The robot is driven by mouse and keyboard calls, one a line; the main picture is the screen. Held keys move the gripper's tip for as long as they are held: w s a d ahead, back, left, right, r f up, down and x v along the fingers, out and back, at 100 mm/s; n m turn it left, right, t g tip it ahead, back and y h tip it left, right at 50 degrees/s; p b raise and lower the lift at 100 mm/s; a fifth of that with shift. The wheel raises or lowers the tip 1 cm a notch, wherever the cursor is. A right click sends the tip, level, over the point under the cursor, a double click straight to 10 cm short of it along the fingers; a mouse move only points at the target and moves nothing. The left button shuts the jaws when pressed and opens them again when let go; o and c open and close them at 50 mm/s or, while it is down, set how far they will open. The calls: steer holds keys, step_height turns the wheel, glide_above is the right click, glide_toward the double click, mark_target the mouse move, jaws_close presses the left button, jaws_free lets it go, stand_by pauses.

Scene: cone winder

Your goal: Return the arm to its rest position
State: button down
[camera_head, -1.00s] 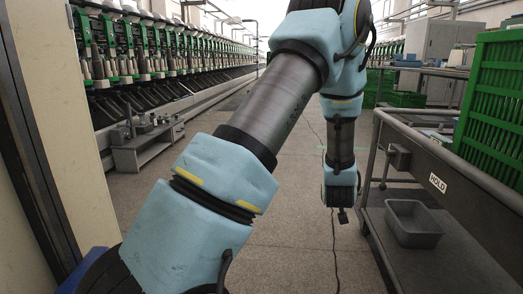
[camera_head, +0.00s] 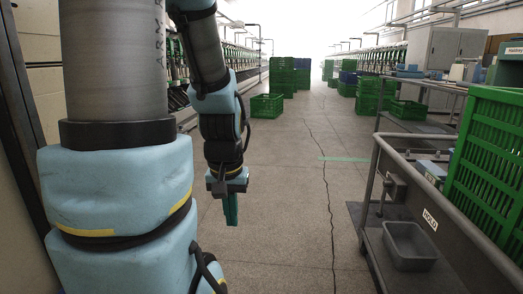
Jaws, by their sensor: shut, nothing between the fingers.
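My arm fills the left of the head view, with pale blue padded joints and a dark grey link rising out of the top of the picture. The forearm comes back down to my gripper (camera_head: 231,215), which points down over the bare floor, left of the middle. Its fingers look dark green and narrow, closed together with nothing seen between them. The gripper is apart from the cart and the crates.
At right stands a grey cart (camera_head: 435,215) marked HOLD, with a grey bin (camera_head: 410,246) and a big green crate (camera_head: 490,160). Green crates (camera_head: 266,106) stand farther down the aisle. The floor (camera_head: 290,220) between is clear. A wall edge is close at left.

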step_height(320, 180, up, 32)
steer(key=p, duration=3)
steer(key=shift+r, duration=0.15)
steer(key=shift+d, duration=0.1)
